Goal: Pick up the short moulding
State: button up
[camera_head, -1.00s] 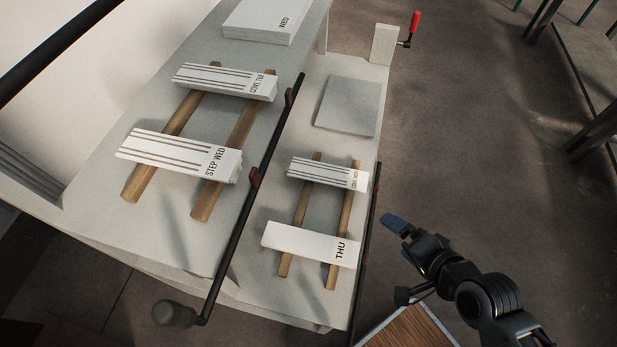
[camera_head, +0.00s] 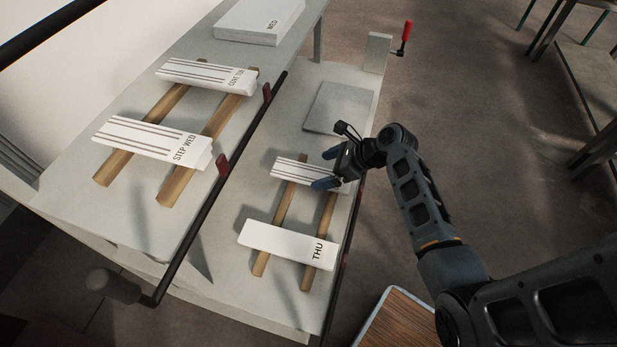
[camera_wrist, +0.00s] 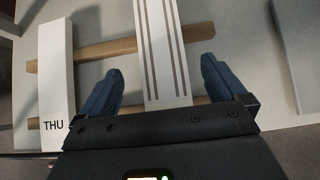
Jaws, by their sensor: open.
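The short moulding with grooved stripes (camera_head: 291,169) lies across two wooden battens on the lower bench shelf, and its right end is partly hidden by my gripper. My gripper (camera_head: 328,169) is open and just above that end. In the wrist view the striped moulding (camera_wrist: 160,50) lies between my gripper's two blue fingers (camera_wrist: 160,88), with a gap on each side. A plain white moulding marked THU (camera_head: 285,243) lies on the same battens, nearer the front; it also shows at the left in the wrist view (camera_wrist: 57,80).
The wooden battens (camera_head: 266,243) raise the mouldings off the shelf. A grey plate (camera_head: 338,107) lies behind. A dark rail (camera_head: 225,165) divides the levels.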

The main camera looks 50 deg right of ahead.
aim_at(311, 174)
jog(key=shift+x, duration=3.1)
jog(key=shift+d+f, duration=0.1)
jog(key=shift+d, duration=0.05)
jog(key=c, duration=1.4)
jog(key=shift+r, duration=0.65)
notch_tip(311, 174, up, 3)
jog(key=shift+f, duration=0.2)
jog(key=v, duration=0.4)
jog(key=s+f+v, duration=0.1)
jog(key=v, duration=0.4)
jog(key=s+d+f+v, duration=0.1)
jog(key=v, duration=0.3)
jog(key=shift+s, duration=0.25)
